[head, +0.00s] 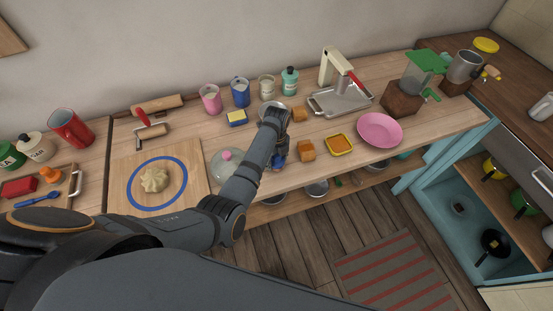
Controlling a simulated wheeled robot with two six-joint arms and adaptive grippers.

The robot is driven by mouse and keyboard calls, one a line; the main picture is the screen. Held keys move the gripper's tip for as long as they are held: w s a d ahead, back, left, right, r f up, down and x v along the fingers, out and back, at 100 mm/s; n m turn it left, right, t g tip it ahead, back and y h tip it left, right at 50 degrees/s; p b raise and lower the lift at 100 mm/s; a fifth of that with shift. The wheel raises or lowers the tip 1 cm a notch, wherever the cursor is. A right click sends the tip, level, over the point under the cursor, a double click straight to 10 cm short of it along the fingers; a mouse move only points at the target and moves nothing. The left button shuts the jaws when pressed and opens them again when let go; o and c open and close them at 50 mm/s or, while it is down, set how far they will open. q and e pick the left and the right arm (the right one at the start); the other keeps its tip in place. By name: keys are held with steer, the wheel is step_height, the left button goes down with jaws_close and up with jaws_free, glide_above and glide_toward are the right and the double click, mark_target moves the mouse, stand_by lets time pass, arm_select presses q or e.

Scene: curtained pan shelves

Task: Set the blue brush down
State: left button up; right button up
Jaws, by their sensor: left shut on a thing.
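My left arm reaches across the counter from the lower left. My left gripper (279,147) is low over the wooden counter (310,178), near its front edge, and is mostly hidden by its own wrist. It is shut on a blue thing, which I take for the blue brush (278,159); only a small part shows beside the forearm. I cannot tell whether the brush touches the counter. My right gripper is out of the picture.
A glass lid (228,160) lies left of the gripper. Bread pieces (307,150), a yellow dish (340,144) and a pink plate (380,130) lie to the right. A metal tray (341,101) is behind. A dough board (115,180) is left. Another blue utensil (38,199) lies far left.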

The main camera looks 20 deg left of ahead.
arm_select(q)
steer(key=shift+f, duration=0.3)
steer(key=o, duration=1.1)
step_height(320, 180, up, 12)
steer(key=shift+r, duration=0.1)
jaws_close()
stand_by(0.5)
stand_by(1.0)
